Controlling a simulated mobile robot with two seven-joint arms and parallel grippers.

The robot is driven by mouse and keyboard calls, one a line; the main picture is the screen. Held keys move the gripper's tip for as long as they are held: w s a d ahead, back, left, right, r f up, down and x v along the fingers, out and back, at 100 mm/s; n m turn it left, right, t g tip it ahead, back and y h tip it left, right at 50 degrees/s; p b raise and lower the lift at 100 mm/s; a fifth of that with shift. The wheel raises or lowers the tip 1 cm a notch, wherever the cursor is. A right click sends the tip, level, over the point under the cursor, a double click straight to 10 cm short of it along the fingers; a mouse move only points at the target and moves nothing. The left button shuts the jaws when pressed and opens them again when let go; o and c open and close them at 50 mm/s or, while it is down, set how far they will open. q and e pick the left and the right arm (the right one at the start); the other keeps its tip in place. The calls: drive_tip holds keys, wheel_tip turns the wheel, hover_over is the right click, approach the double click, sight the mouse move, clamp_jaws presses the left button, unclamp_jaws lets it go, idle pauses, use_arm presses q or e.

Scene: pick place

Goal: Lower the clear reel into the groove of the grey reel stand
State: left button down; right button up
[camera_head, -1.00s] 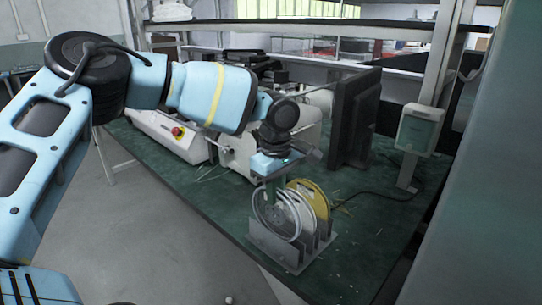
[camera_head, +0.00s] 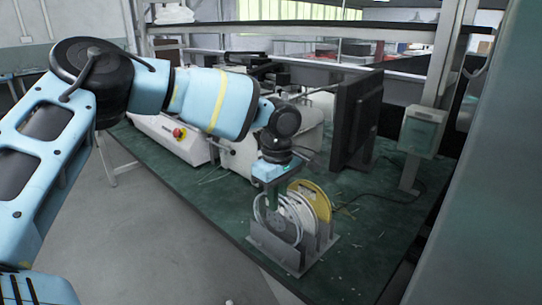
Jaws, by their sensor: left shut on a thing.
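The grey reel stand (camera_head: 283,254) stands on the green bench top, with upright plates and grooves between them. The clear reel (camera_head: 264,222) is upright at the stand's front left side, its lower part behind the front plate. A white reel (camera_head: 303,212) and a yellow reel (camera_head: 318,200) stand behind it in the stand. My left gripper (camera_head: 272,203) points down over the clear reel, shut on its upper part. Whether the clear reel touches the groove bottom is hidden. My right gripper is not in view.
The green bench top (camera_head: 222,203) is clear left of the stand. A dark monitor-like panel (camera_head: 357,120) and a white machine (camera_head: 240,155) stand behind. A grey box on a post (camera_head: 422,131) is at the right. A black cable runs across the bench right of the stand.

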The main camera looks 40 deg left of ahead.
use_arm(q)
drive_tip(key=shift+w+f+b, duration=0.1)
drive_tip(key=shift+f+b, duration=0.3)
drive_tip(key=shift+f, duration=0.45)
drive_tip(key=c, duration=1.3)
unclamp_jaws()
drive_tip(key=shift+c, duration=0.2)
drive_tip(key=shift+o, duration=0.3)
drive_tip(key=shift+o, duration=1.2)
